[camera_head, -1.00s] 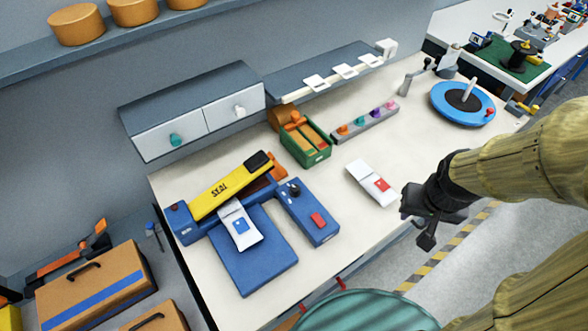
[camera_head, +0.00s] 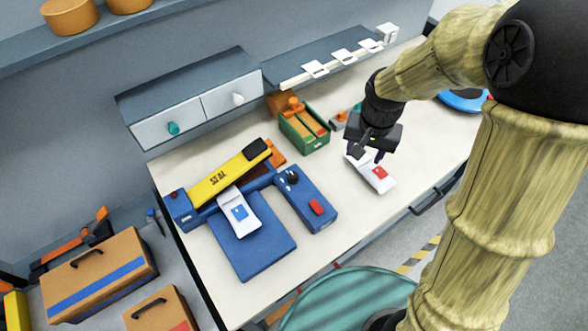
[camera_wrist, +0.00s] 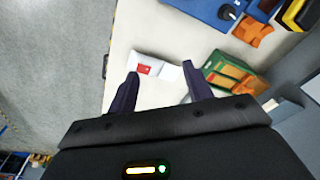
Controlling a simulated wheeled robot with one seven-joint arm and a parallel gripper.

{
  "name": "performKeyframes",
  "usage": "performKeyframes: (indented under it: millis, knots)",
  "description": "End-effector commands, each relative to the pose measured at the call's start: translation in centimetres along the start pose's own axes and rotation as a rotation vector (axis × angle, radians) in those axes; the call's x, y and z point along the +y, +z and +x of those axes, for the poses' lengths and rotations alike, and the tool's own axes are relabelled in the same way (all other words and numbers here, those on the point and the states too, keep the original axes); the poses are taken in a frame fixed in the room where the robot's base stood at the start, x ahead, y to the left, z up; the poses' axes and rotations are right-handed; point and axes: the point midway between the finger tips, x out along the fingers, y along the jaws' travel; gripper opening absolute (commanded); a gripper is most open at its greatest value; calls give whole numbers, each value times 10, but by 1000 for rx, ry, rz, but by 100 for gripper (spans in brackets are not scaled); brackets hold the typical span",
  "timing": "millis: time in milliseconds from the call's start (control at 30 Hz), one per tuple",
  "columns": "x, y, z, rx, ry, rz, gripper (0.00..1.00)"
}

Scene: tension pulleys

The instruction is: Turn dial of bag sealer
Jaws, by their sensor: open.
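The bag sealer (camera_head: 228,181) has a yellow arm marked SEAL over a blue base. Its blue control box (camera_head: 307,206) lies at its right, with a black dial (camera_head: 292,177) at the far end and a red button (camera_head: 316,207) nearer. The dial also shows at the top of the wrist view (camera_wrist: 227,12). A white bag with a blue label (camera_head: 240,214) lies under the yellow arm. My gripper (camera_head: 370,153) is open and empty, above a white bag with a red label (camera_head: 379,173), right of the control box. Its fingers (camera_wrist: 160,90) frame that bag in the wrist view.
A green bin (camera_head: 304,132) stands behind the control box. Drawers (camera_head: 199,117) and a shelf with white tags (camera_head: 330,67) line the wall. Cardboard boxes (camera_head: 98,276) are at the lower left. The tabletop right of the control box is mostly clear.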

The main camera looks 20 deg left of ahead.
Motion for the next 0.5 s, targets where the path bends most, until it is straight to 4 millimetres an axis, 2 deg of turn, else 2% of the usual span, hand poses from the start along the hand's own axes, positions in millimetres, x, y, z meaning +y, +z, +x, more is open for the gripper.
performKeyframes:
  millis: [33,100,200,300,400,500]
  knots:
    - [-30,-8,4,-23,1,3,51]
    - [-68,-15,11,-49,6,31,51]
    - [-118,-18,22,-80,19,77,51]
    - [-155,-16,30,-100,30,118,51]
    - [-173,-14,35,-109,38,144,51]
    - [-178,-14,37,-112,42,155,51]
